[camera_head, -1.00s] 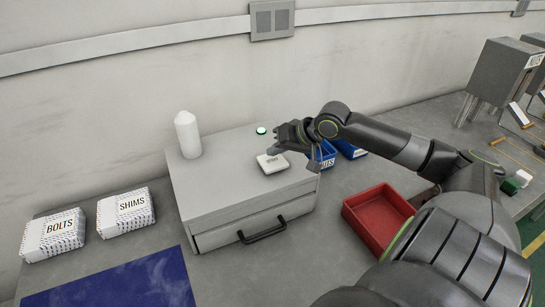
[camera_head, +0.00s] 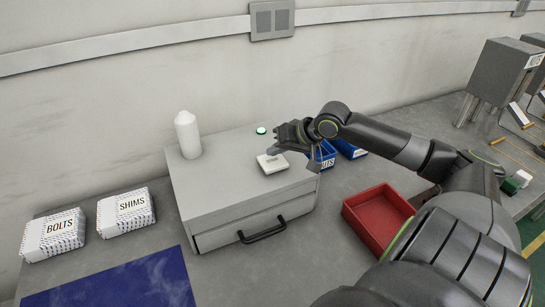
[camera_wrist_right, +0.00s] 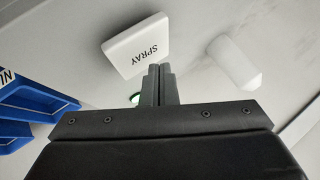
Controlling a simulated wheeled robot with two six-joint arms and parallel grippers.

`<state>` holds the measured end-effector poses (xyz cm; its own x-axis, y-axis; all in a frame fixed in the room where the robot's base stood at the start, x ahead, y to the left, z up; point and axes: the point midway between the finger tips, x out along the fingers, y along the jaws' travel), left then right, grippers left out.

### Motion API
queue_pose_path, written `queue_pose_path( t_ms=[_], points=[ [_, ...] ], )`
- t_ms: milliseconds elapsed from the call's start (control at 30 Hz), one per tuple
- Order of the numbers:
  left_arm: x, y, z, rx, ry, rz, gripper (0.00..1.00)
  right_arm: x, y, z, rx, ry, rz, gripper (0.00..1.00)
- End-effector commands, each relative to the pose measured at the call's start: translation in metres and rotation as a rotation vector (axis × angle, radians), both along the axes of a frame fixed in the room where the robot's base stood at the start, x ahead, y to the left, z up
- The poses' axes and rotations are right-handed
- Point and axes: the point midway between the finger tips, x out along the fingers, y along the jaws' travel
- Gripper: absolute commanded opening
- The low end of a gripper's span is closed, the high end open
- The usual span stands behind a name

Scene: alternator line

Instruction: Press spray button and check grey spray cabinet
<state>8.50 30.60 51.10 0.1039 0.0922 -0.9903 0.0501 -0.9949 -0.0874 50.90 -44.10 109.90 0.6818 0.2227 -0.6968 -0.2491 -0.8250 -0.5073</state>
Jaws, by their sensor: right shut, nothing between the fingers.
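The grey spray cabinet (camera_head: 225,207) stands on the bench against the wall, its drawer front with a black handle (camera_head: 262,231) shut. A white spray button (camera_head: 270,164) sits on its top; in the right wrist view the button (camera_wrist_right: 135,42) reads SPRAY. A round green light (camera_head: 261,130) is behind it on the cabinet top. My right gripper (camera_head: 274,152) is shut and empty, its fingertips right at the button's edge. In the right wrist view the fingers (camera_wrist_right: 159,68) overlap the button's lower edge; I cannot tell whether they touch. My left gripper is out of view.
A white bottle (camera_head: 187,135) stands on the cabinet's left rear. Blue bins (camera_head: 351,149) and a red tray (camera_head: 378,214) lie to the right. BOLTS (camera_head: 52,237) and SHIMS (camera_head: 125,213) boxes and a blue mat (camera_head: 125,284) are at left.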

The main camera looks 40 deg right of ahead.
Motion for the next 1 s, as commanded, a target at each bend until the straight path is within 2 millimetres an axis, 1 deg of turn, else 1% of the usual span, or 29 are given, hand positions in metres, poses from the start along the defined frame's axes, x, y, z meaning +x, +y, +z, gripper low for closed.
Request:
queue_pose_path(
  t_ms=[333, 600, 1000],
  points=[
    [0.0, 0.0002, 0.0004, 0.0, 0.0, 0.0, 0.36, 0.0, 0.0001, -0.0007, 0.001, 0.0, -0.001, 0.0],
    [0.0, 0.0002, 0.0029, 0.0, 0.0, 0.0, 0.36, -0.0001, 0.0, -0.0082, 0.0, 0.0, 0.0, 0.0],
    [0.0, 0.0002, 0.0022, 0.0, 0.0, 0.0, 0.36, -0.0001, 0.0, -0.0092, 0.0, 0.0, 0.0, 0.0]
  ],
)
